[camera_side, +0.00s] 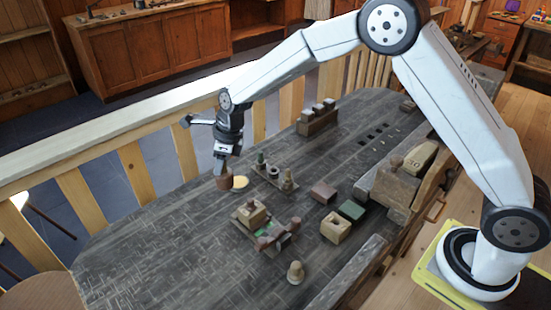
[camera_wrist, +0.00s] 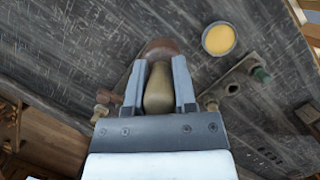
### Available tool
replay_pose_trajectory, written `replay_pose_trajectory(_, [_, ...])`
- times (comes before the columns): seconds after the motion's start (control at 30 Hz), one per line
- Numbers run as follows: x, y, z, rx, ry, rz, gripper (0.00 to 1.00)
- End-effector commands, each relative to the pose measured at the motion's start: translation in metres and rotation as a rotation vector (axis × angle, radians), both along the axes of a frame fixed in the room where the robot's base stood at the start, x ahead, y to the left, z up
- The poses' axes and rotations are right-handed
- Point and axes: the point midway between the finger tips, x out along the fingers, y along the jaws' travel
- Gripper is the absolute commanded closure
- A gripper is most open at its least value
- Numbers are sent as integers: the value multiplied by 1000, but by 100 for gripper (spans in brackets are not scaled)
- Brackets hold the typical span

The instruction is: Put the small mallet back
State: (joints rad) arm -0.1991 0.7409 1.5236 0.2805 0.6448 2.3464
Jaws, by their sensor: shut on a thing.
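The small mallet has a tan rounded handle (camera_wrist: 158,88) and a reddish-brown head (camera_wrist: 160,47). My gripper (camera_wrist: 160,72) is shut on the handle, one finger on each side, with the head beyond the fingertips. In the side view my gripper (camera_side: 221,168) points down near the far left part of the dark table, with the brown head (camera_side: 223,183) below it. I cannot tell whether the head touches the table. A round yellow-topped disc (camera_side: 240,182) lies just right of the head; it also shows in the wrist view (camera_wrist: 218,39).
A narrow rack (camera_side: 268,175) with small turned pieces stands right of the disc. A board with blocks (camera_side: 250,214), a reddish block (camera_side: 323,192), an open wooden box (camera_side: 335,228) and a lone spool (camera_side: 295,272) stand nearer. The table's front left is clear.

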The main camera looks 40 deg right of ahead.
Motion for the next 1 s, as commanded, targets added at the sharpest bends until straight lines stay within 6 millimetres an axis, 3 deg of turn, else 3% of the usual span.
replay_pose_trajectory(0.6, [54, 12, -53, 0, -1, -1, 100])
replay_pose_trajectory(1.0, [60, 13, -61, 1, 0, -1, 100])
